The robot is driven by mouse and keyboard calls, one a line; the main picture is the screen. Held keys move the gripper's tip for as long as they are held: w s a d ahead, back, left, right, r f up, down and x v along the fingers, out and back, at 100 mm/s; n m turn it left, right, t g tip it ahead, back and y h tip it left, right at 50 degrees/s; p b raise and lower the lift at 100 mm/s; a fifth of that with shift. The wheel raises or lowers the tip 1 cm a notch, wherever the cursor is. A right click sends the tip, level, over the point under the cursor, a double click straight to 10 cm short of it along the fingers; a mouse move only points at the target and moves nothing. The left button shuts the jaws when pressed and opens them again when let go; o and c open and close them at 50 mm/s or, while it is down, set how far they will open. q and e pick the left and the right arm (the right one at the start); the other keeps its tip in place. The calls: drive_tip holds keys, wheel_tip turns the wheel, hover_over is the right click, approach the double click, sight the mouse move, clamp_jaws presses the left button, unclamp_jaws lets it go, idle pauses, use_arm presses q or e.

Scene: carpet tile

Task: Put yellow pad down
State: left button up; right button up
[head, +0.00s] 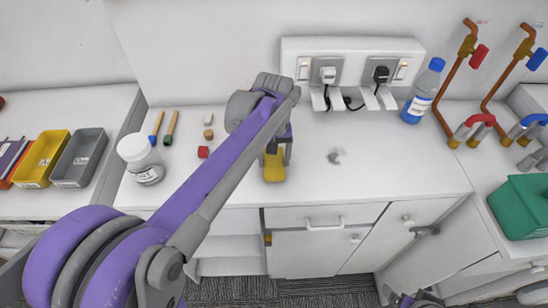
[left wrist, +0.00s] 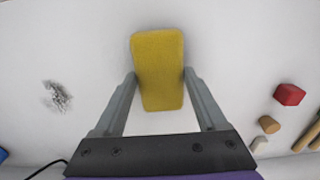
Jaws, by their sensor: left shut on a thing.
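The yellow pad (left wrist: 158,60) is a small block with rounded corners, held between the two fingers of my left gripper (left wrist: 159,80) in the left wrist view. In the head view the yellow pad (head: 274,168) shows below my left gripper (head: 276,150), over the white counter (head: 400,165). I cannot tell whether the pad touches the counter. A grey smudge (head: 336,156) is on the counter to the right of the pad; it also shows in the left wrist view (left wrist: 57,96). My right gripper (head: 415,301) shows only partly at the bottom edge, and its fingers are unclear.
A white-lidded jar (head: 141,160), a red block (head: 203,152), small wooden pieces (head: 208,134) and two handled tools (head: 171,128) are left of the pad. A blue-capped bottle (head: 423,92) and sockets (head: 352,72) are at the back. The counter's right front is clear.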

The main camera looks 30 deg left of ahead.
sight(274, 161)
use_arm(q)
drive_tip(key=shift+f, duration=0.2)
drive_tip(key=o, duration=1.1)
drive_tip(key=shift+o, duration=0.2)
drive_tip(key=shift+r, duration=0.1)
drive_tip(key=shift+r, duration=0.3)
wheel_tip(274, 161, up, 12)
drive_tip(key=p, duration=0.1)
drive_tip(key=shift+f, duration=0.2)
